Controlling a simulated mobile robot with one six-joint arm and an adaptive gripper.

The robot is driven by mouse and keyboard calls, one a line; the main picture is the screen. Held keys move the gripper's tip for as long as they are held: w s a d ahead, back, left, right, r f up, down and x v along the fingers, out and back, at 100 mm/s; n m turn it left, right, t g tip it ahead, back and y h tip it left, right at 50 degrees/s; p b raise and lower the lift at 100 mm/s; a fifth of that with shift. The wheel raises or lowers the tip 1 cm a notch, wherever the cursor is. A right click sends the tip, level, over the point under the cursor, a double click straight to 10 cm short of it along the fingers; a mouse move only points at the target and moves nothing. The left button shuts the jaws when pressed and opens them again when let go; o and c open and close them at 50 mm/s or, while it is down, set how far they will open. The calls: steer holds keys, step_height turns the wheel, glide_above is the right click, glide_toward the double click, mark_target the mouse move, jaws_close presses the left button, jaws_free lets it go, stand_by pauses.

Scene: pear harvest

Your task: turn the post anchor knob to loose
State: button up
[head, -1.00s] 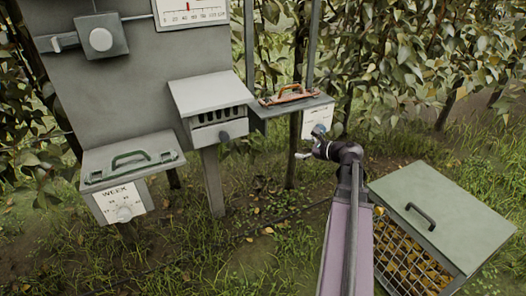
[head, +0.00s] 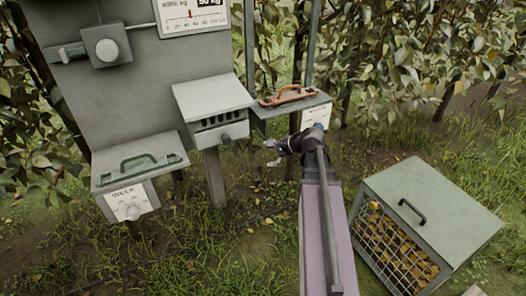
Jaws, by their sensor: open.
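Several knobs are in view, and no readable label tells which is the post anchor knob. A round pale knob (head: 107,50) sits on a grey square plate at the upper left of the post panel. A dark knob (head: 226,139) is on the front of the vented box. A pale knob (head: 132,212) is on the dial marked WEEK. A small blue-grey knob (head: 318,127) shows on the white dial under the orange-handled box, partly behind my arm. My gripper (head: 271,152) is open and empty, fingers pointing left, to the right of the vented box's knob and apart from it in the picture.
The vented box (head: 212,93) stands on a post. The orange-handled box (head: 285,107) is beside it, close behind my arm. The green-handled box (head: 135,163) is at the left. A mesh-fronted crate (head: 440,195) holds yellow fruit at the right. Grass fills the lower left.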

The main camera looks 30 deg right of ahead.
steer(key=shift+s+a+r+n+g+p, duration=0.15)
steer(key=shift+a+n+g+p, duration=0.2)
steer(key=shift+a, duration=0.3)
steer(key=shift+s+a+r+n+g+p, duration=0.1)
steer(key=shift+a+n+g+p, duration=0.05)
steer(key=shift+a+n, duration=0.4)
steer(key=shift+a, duration=0.1)
steer(key=s+a+f+n+g+h, duration=0.3)
steer(key=s+a+n+g, duration=0.15)
steer(key=a+n, duration=0.4)
steer(key=s+a+f+n+g+h, duration=0.3)
steer(key=s+a+n, duration=0.3)
steer(key=a+n, duration=0.25)
step_height(320, 180, up, 14)
steer(key=p, duration=1.4)
steer(key=shift+w+r+m+p, duration=0.25)
steer(key=shift+w+m+p, duration=0.05)
steer(key=shift+w+p, duration=0.05)
